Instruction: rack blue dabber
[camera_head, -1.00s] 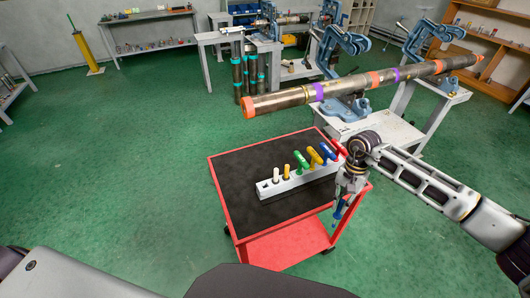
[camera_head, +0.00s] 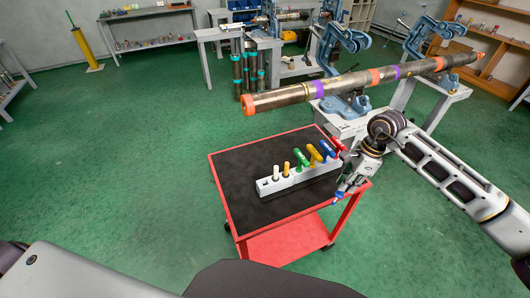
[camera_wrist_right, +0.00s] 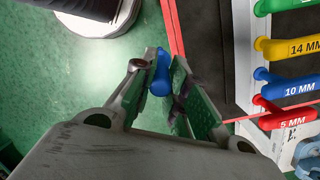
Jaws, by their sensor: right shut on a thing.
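The white rack (camera_head: 265,188) stands on the dark top of the red cart and holds a row of white, yellow, green, blue and red handles. In the right wrist view, its labelled 14 MM yellow (camera_wrist_right: 290,47), 10 MM blue (camera_wrist_right: 290,88) and 5 MM red (camera_wrist_right: 285,118) handles show at the right. My right gripper (camera_head: 340,197) is at the cart's right edge, right of the rack. It is shut on a blue dabber (camera_wrist_right: 161,74), seen between the fingers. The blue dabber (camera_head: 336,201) is mostly hidden in the head view. My left gripper is not in view.
The red cart (camera_head: 227,208) has free black top left of and behind the rack. A long pipe (camera_head: 345,85) with orange and purple bands lies in vises behind the cart. Green floor (camera_head: 120,170) is open to the left.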

